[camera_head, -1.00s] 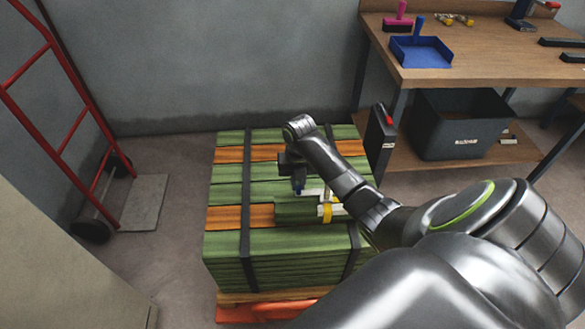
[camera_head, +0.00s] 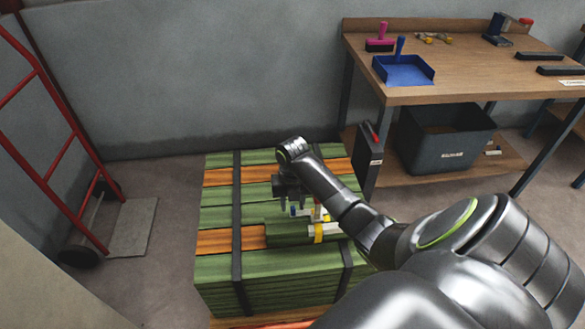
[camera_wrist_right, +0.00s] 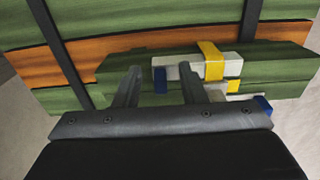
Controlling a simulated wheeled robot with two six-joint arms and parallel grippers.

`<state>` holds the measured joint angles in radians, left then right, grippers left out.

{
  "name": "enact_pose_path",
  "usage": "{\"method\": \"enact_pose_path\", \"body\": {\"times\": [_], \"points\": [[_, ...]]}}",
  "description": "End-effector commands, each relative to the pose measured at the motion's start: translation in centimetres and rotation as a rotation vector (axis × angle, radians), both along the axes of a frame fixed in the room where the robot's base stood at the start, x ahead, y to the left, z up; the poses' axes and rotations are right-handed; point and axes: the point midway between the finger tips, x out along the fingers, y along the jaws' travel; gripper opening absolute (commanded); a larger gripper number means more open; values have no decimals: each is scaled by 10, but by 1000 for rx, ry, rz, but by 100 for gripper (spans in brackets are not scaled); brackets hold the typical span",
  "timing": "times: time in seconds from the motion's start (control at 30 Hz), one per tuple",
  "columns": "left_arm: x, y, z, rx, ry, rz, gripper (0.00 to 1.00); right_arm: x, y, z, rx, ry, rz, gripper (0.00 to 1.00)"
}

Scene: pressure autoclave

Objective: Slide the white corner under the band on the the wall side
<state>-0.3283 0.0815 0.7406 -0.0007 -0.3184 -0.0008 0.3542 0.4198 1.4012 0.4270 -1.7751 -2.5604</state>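The strapped stack of green and orange boards (camera_head: 215,216) has two dark bands, a left one (camera_head: 237,205) and a right one (camera_head: 346,258). White corner pieces (camera_head: 328,229) with blue and yellow parts lie on a short green block on top of the stack, near the right band. In the right wrist view, one white piece (camera_wrist_right: 180,72) has a blue end and a yellow strip, and another (camera_wrist_right: 232,97) lies nearer. My right gripper (camera_head: 293,208) is above the stack, pointing down, fingers apart; it also shows in the wrist view (camera_wrist_right: 160,80) with nothing clearly held. My left gripper is out of view.
A wooden workbench (camera_head: 460,72) with a blue dustpan (camera_head: 404,70) stands at the right, a dark bin (camera_head: 445,140) on its lower shelf. A red hand truck (camera_head: 62,150) stands at the left. The grey wall (camera_head: 200,70) runs behind the stack.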

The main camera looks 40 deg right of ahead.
Motion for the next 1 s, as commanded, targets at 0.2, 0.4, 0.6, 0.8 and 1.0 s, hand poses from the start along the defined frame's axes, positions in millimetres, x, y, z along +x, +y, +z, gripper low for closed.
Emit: {"method": "enact_pose_path", "body": {"times": [0.2,0.4,0.6,0.8,1.0], "points": [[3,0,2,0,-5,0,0,0,0,5,-1,-1,0,37],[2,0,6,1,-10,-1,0,2,-1,39,-3,-4,1,37],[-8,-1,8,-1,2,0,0,2,-2,89,-3,-4,1,37],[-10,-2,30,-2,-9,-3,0,2,-1,133,1,1,0,37],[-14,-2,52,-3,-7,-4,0,3,-1,155,1,1,0,37]]}}
